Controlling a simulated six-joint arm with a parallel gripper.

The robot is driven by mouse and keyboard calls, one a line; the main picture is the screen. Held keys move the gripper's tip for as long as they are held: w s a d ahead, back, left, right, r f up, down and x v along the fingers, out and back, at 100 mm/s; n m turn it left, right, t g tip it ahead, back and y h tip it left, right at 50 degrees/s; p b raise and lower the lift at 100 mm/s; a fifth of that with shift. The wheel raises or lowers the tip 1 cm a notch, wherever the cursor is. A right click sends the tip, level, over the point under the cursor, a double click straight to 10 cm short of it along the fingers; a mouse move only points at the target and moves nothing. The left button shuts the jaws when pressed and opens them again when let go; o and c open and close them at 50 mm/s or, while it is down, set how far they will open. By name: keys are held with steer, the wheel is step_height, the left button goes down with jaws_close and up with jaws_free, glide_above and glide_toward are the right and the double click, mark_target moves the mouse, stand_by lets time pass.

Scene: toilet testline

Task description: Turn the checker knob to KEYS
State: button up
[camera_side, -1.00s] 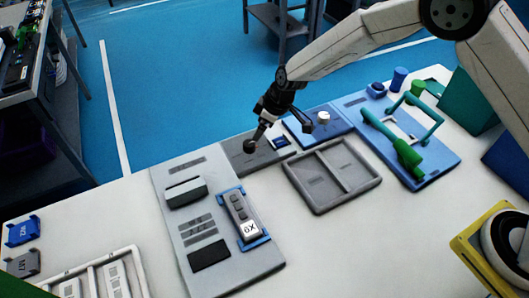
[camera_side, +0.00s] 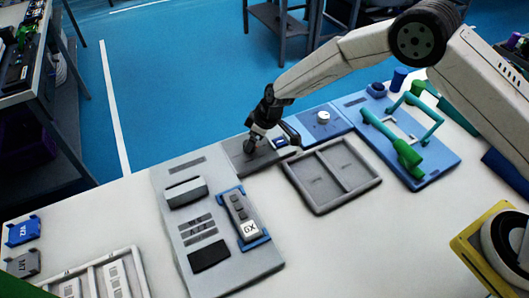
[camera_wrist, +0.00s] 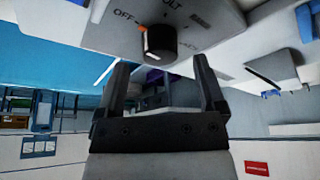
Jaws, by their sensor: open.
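The checker knob (camera_wrist: 160,43) is a dark round knob with an orange mark on the grey checker panel (camera_wrist: 215,55). In the wrist view its orange mark is at the upper left, toward the printed OFF. VOLT is partly readable above it; another label to the right is too blurred to read. My gripper (camera_wrist: 161,66) is open, with one finger on each side of the knob's line and the knob just beyond the fingertips, apparently not gripped. In the side view my gripper (camera_side: 274,141) is low over the panel (camera_side: 240,160), by the dark knob (camera_side: 249,147).
A blue panel with a white knob (camera_side: 323,117) lies to the right. A grey two-part tray (camera_side: 310,198) is in front. A blue board with a green handle (camera_side: 408,155) is further right.

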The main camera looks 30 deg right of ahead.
steer(key=shift+x, duration=1.35)
jaws_close()
